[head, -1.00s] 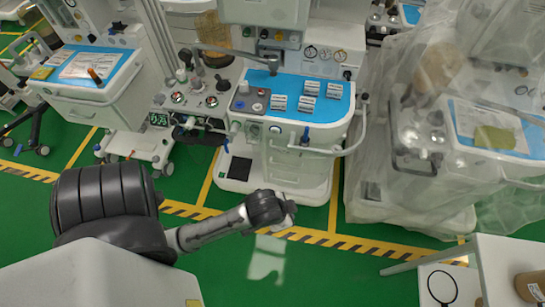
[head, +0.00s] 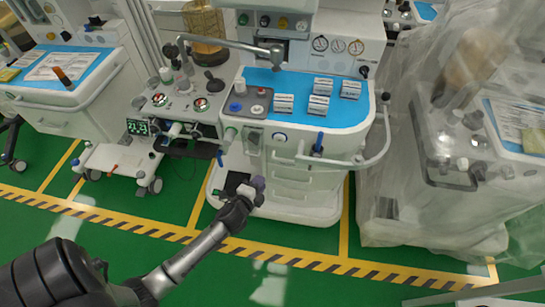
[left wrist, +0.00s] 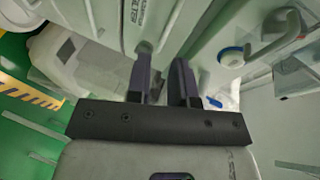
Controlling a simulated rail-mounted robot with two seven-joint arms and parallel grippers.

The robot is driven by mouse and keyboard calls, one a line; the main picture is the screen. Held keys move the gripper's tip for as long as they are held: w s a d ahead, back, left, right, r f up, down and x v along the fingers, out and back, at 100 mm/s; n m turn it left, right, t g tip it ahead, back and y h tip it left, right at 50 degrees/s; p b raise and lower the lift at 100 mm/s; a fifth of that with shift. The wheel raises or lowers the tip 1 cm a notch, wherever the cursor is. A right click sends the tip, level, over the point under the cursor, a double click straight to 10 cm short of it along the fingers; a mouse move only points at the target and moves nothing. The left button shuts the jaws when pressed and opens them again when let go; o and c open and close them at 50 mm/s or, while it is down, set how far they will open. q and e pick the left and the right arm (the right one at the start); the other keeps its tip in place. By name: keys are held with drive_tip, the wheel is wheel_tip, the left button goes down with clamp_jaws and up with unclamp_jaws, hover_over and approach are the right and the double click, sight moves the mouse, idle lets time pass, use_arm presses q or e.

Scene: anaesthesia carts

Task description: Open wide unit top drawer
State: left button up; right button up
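The wide unit (head: 330,140) is the white cart in the middle of the head view, with a blue top and a stack of white drawers on its front. Its upper drawer front (head: 290,163) sits below the worktop and looks closed. My left gripper (head: 258,186) is in front of the unit's lower left part, lower in the picture than the upper drawer. In the left wrist view my left gripper (left wrist: 163,82) has two dark fingers apart with nothing seen between them. Pale cart surfaces fill the area beyond the fingertips. My right gripper is not in view.
A curved white rail (head: 375,150) sticks out at the unit's right front. A plastic-covered machine (head: 450,150) stands to the right, and another cart (head: 65,95) to the left. Green floor with a striped line (head: 300,262) lies in front.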

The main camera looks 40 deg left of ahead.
sight(284, 160)
use_arm(q)
drive_tip(key=w+b, duration=0.1)
drive_tip(key=w, duration=0.3)
drive_tip(key=w+a+f+m+b, duration=0.1)
drive_tip(key=w, duration=0.4)
drive_tip(key=w+m+t+h+b, duration=0.1)
drive_tip(key=w+b, duration=0.1)
drive_tip(key=w, duration=0.3)
drive_tip(key=shift+a+f, duration=0.2)
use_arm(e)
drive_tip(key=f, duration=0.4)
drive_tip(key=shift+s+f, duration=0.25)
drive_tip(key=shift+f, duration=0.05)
use_arm(q)
clamp_jaws()
